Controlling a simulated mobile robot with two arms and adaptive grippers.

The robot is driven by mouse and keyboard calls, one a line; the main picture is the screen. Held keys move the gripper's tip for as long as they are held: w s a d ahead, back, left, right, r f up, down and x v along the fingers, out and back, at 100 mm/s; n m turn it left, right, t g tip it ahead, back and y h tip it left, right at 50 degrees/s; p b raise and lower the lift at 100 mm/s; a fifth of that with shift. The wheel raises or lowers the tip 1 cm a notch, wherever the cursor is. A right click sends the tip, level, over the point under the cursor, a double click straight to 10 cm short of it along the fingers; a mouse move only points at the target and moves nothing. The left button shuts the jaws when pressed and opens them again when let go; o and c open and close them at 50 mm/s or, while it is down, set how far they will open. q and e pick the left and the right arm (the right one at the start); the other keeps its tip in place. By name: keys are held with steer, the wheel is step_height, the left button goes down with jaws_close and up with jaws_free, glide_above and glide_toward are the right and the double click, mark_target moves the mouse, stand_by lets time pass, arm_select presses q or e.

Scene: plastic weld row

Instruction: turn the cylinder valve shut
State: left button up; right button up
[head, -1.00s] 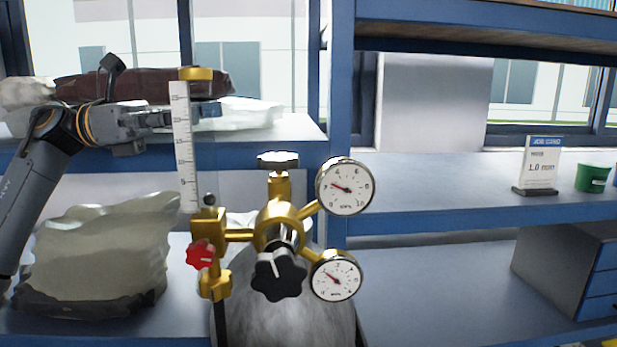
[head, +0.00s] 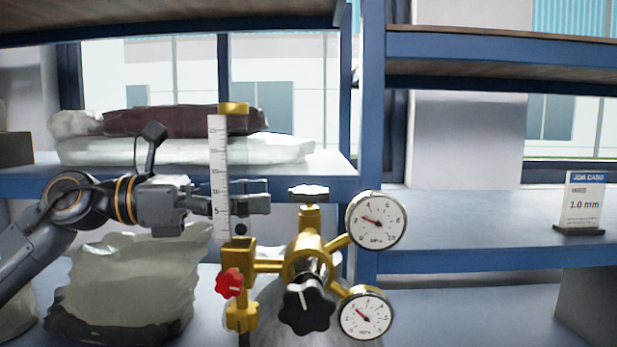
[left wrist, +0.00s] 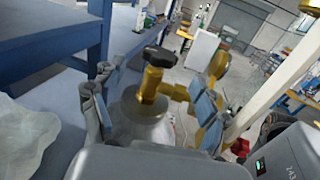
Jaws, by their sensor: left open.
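The cylinder valve's dark handwheel (head: 309,193) tops the brass stem above the regulator. In the left wrist view the handwheel (left wrist: 160,56) and brass stem lie between and beyond the spread fingers. My left gripper (head: 262,197) is open, just left of the handwheel and at about its height in the head view, with a visible gap. It shows behind the clear flowmeter tube (head: 218,165). In the left wrist view the gripper's (left wrist: 153,98) fingers are wide apart and empty. The grey cylinder (head: 275,325) is mostly hidden by the regulator. My right gripper is out of view.
The brass regulator carries two gauges (head: 376,220), a black knob (head: 307,305) and a red knob (head: 229,282). The flowmeter stands close to my left gripper. Blue shelves hold sacks (head: 125,290) at left and a job card (head: 582,203) at right.

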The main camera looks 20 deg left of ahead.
mark_target(307, 189)
arm_select(q)
steer(key=p+x, duration=0.2)
steer(key=x, duration=0.4)
steer(key=shift+w+d+r+p, duration=0.1)
steer(key=shift+r+p, duration=0.1)
steer(key=shift+p, duration=0.15)
steer(key=shift+w+d+f, duration=0.15)
steer(key=shift+w+d, duration=0.1)
steer(key=shift+d, duration=0.3)
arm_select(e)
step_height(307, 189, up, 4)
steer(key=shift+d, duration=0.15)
